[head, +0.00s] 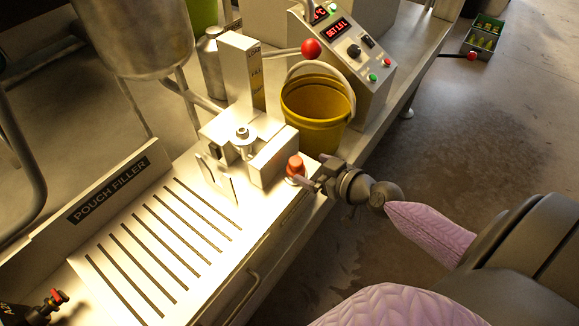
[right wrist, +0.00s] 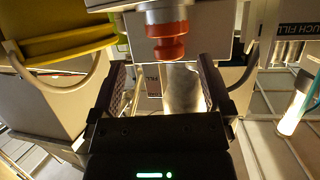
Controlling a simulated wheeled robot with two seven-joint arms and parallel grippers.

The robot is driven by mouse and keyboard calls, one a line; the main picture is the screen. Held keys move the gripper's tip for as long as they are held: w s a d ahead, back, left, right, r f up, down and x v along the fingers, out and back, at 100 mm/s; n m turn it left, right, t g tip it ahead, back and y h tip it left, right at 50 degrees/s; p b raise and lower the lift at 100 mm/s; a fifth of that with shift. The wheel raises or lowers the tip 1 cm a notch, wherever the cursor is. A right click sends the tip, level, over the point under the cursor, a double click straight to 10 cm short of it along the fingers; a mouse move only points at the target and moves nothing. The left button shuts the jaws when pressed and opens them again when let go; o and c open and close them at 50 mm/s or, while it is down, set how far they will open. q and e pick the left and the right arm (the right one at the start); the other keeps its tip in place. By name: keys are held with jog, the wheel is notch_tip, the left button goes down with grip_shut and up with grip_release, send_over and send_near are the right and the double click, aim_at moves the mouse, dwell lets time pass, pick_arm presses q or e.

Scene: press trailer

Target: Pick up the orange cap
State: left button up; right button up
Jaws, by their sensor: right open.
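The orange cap (head: 295,166) is a small ribbed knob on a pale round base, at the front right corner of the pouch filler's metal block. In the right wrist view the cap (right wrist: 167,42) shows at top centre, below a grey collar. My right gripper (head: 311,181) is just right of the cap in the head view. Its two fingers (right wrist: 162,82) are open and empty, with the cap lined up between their sides but beyond the tips. I cannot tell any contact. My left gripper is not in view.
A yellow bucket (head: 313,112) stands behind the cap, near a red-knobbed lever (head: 310,49). A control box (head: 345,50) is at the back. The slotted plate (head: 155,250) lies to the left. Open floor (head: 450,130) is at right.

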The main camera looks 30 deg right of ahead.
aim_at(300, 168)
jog(key=x, duration=0.5)
jog(key=shift+w+a+f+b, duration=0.15)
jog(key=shift+a+f+b, duration=0.2)
jog(key=shift+a, duration=0.15)
grip_shut()
